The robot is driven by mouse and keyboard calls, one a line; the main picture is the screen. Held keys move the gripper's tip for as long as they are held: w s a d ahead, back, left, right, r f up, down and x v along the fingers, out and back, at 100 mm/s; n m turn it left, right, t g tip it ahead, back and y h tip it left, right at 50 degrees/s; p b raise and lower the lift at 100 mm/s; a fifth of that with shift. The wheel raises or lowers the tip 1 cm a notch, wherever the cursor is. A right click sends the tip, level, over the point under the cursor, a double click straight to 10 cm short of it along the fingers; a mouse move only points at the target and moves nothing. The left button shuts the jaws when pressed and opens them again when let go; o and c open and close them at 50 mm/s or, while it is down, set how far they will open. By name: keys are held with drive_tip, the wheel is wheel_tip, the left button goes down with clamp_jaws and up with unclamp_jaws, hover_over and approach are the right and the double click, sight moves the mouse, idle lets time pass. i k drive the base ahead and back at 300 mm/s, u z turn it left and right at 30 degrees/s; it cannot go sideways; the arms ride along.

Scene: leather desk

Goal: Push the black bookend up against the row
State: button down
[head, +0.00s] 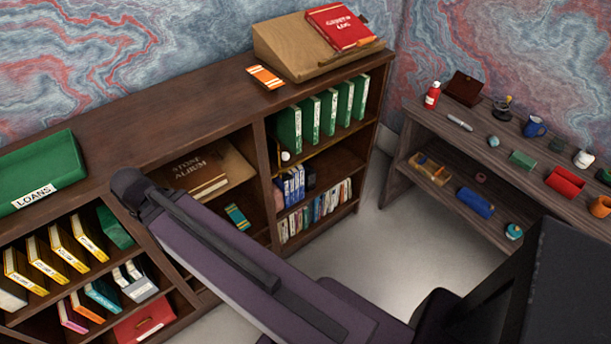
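A small dark block, which may be the black bookend (310,177), stands at the right end of a short row of blue books (291,187) on the middle shelf of the right-hand bookcase section. It looks close to the last blue book, but I cannot tell whether they touch. Its lower part and base are hard to make out. My arm crosses the picture from the lower right toward the middle left, in front of the bookcase. My gripper is not visible, so its place relative to the bookend cannot be seen.
Green books (315,119) stand on the shelf above, and a row of thin books (317,211) below. A small white ball (285,156) shows at the shelf's left side. A side bench (468,134) with small items stands right. Bare floor (372,230) lies between.

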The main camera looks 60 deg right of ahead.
sight(311, 173)
drive_tip(key=u, duration=0.2)
drive_tip(key=k, duration=1.4)
drive_tip(key=z, duration=1.5)
drive_tip(key=i, duration=0.7)
drive_tip(key=u, duration=0.2)
